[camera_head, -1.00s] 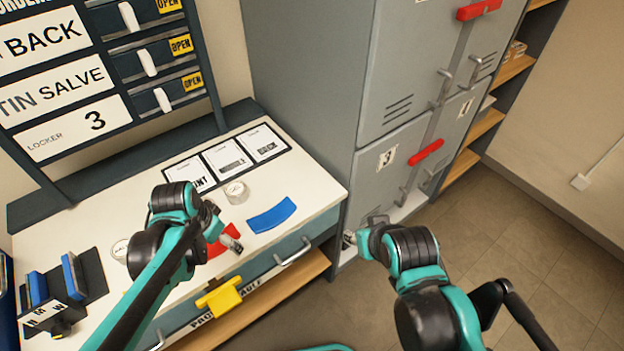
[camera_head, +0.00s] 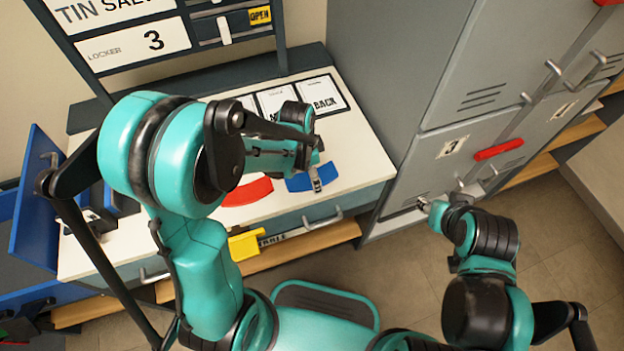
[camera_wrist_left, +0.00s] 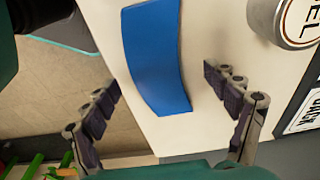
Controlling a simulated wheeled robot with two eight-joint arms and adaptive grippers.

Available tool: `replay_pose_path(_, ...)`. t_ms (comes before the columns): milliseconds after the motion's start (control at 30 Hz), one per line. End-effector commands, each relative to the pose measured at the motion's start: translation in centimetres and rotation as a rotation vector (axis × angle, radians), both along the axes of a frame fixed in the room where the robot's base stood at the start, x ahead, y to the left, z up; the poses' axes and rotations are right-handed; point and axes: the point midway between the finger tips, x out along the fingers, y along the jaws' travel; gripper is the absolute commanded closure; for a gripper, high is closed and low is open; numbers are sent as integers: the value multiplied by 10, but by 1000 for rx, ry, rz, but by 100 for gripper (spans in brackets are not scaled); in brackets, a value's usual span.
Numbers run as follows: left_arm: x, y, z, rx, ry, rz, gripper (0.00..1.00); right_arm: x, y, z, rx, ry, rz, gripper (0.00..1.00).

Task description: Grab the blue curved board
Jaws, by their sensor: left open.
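The blue curved board (camera_head: 298,184) lies flat on the white counter near its front edge, partly covered by my left gripper in the head view. My left gripper (camera_head: 316,180) is over the board. In the left wrist view the board (camera_wrist_left: 155,55) lies between the spread fingers of the left gripper (camera_wrist_left: 160,82), with a gap on each side; the fingers are open and hold nothing.
A red curved board (camera_head: 248,191) lies left of the blue one. A yellow piece (camera_head: 245,244) sits at the drawer front. A round tin (camera_wrist_left: 283,18) is close to the board in the wrist view. Framed cards (camera_head: 322,95) lie behind. Grey lockers (camera_head: 440,150) stand right of the counter.

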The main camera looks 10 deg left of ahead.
Motion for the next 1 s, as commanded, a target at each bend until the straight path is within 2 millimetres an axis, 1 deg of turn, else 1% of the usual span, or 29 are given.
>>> replay_pose_path(33,1,-1,-6,0,0,0,14,0,0,-4,0,0,0,60)
replay_pose_path(67,1,-1,-7,0,0,0,14,0,0,-4,0,0,0,60)
replay_pose_path(233,0,-1,-6,0,0,0,14,0,0,-2,0,0,0,60)
replay_pose_path(267,0,-1,-6,0,0,0,16,0,0,-2,0,0,0,60)
replay_pose_path(300,1,-1,-5,0,0,0,27,0,0,-2,0,0,0,60)
replay_pose_path(367,1,-1,-5,0,0,1,43,0,0,-2,0,0,0,60)
replay_pose_path(400,1,-1,-5,0,0,1,53,0,0,-2,0,0,0,60)
replay_pose_path(467,1,-1,-5,0,0,1,69,0,0,-2,0,0,0,60)
replay_pose_path(500,1,-1,-5,0,0,1,71,0,0,-2,0,0,0,60)
replay_pose_path(833,1,-1,-3,0,-1,1,71,0,0,-1,0,0,0,60)
replay_pose_path(1000,0,-1,11,0,-1,1,71,0,0,7,0,0,0,60)
